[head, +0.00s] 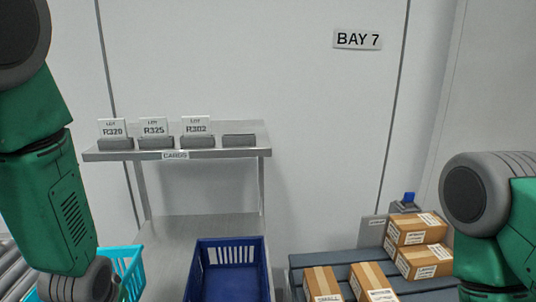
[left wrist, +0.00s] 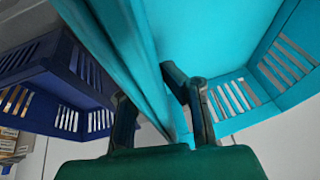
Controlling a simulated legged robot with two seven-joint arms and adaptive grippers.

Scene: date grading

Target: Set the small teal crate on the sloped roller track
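The small teal crate (head: 128,262) is at the lower left of the head view, partly hidden behind my left arm. In the left wrist view the teal crate (left wrist: 215,40) fills the top and right, with slotted walls. My left gripper (left wrist: 150,90) has one finger on each side of a crate wall and looks closed on it near the rim. The left fingers do not show in the head view. Grey rollers of the roller track (head: 12,268) show at the lower left edge, left of the crate. My right gripper is out of view; only its arm shows.
A dark blue crate (head: 230,243) stands right of the teal one; it also shows in the left wrist view (left wrist: 60,85). A metal shelf (head: 215,153) with lot cards is behind. Several cardboard boxes (head: 418,228) sit at the right on a dark surface.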

